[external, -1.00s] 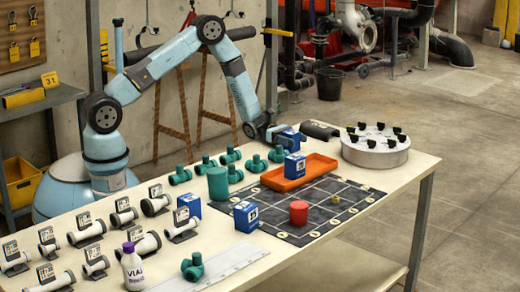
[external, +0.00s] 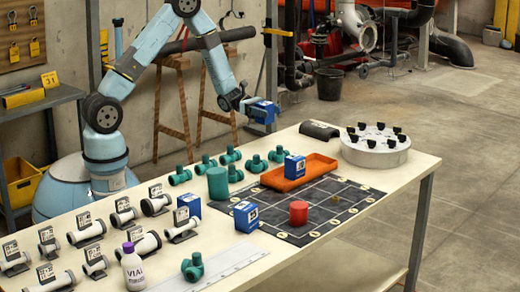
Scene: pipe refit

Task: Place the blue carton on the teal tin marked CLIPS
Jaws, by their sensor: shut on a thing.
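My gripper (external: 250,104) is shut on a blue carton (external: 265,113) and holds it in the air, above and behind the far edge of the table. The carton is slightly tilted. The teal tin (external: 218,184) is a plain-looking upright cylinder on the table, below and left of my gripper; no CLIPS lettering can be read on it. Nothing is on its top.
A red tin (external: 298,213) stands on the dark mat. Teal pipe fittings (external: 180,175) lie behind and left of the teal tin. A round grey stand (external: 376,154) with black clips is at the far right. A white vial bottle (external: 132,268) stands at the front left.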

